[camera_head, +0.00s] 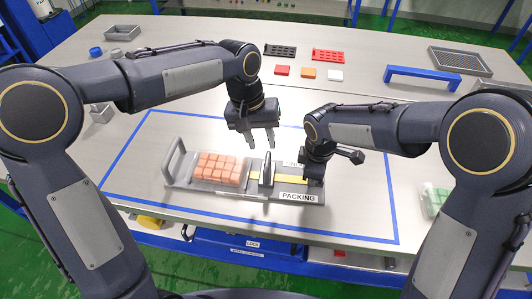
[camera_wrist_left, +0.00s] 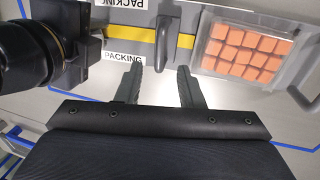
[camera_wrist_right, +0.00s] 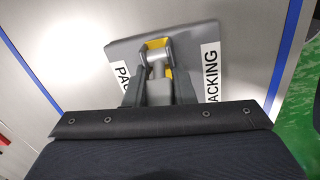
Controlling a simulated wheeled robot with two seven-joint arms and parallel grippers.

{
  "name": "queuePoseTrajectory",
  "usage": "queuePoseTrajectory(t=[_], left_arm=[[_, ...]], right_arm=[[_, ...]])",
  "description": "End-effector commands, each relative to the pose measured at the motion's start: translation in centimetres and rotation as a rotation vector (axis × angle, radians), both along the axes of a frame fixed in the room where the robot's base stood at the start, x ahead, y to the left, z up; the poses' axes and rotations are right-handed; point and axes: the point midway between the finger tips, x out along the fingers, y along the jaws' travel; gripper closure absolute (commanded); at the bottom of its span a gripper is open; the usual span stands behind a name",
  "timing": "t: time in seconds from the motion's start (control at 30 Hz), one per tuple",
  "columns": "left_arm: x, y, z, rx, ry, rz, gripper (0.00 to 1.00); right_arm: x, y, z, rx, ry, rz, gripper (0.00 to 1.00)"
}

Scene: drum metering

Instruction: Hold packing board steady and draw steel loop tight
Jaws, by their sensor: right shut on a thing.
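The grey packing board (camera_head: 225,192) lies inside the blue outline, with PACKING labels at its right end. A clear tray of orange cubes (camera_head: 217,168) sits on its left part. My right gripper (camera_wrist_right: 159,88) is shut on a grey grip post (camera_wrist_right: 157,72) at the board's right end. In the head view my wrist hides that contact.
A blue bridge-shaped bar (camera_head: 423,77) and a grey tray (camera_head: 460,61) stand at the back right. Black and red racks (camera_head: 328,56) and several coloured blocks (camera_head: 308,73) lie behind my grippers. A box of green items (camera_head: 437,198) is at the right.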

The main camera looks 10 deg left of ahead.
Motion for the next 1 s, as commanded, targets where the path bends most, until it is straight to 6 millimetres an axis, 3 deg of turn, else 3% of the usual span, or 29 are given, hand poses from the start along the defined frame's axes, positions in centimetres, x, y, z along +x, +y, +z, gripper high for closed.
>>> queuePoseTrajectory(t=[0.1, 0.3, 0.7, 0.97, 1.0], left_arm=[[0.0, -0.4, -2.3, 0.002, 0.003, -0.002, 0.66], [0.0, -0.9, -4.7, 0.002, 0.001, 0.0, 0.66], [0.0, -1.1, -5.4, 0.001, -0.001, 0.0, 0.66], [0.0, -1.1, -5.3, 0.001, -0.001, 0.0, 1.0], [0.0, -1.1, -5.3, 0.001, -0.001, 0.0, 1.0]], right_arm=[[0.1, 0.0, 0.1, 0.001, -0.002, -0.001, 1.0], [0.1, 0.0, 0.1, 0.001, -0.002, -0.001, 1.0], [0.1, 0.0, 0.1, 0.001, -0.002, -0.001, 1.0], [0.1, 0.0, 0.1, 0.001, -0.002, -0.001, 1.0], [0.1, 0.0, 0.1, 0.001, -0.002, -0.001, 1.0]])
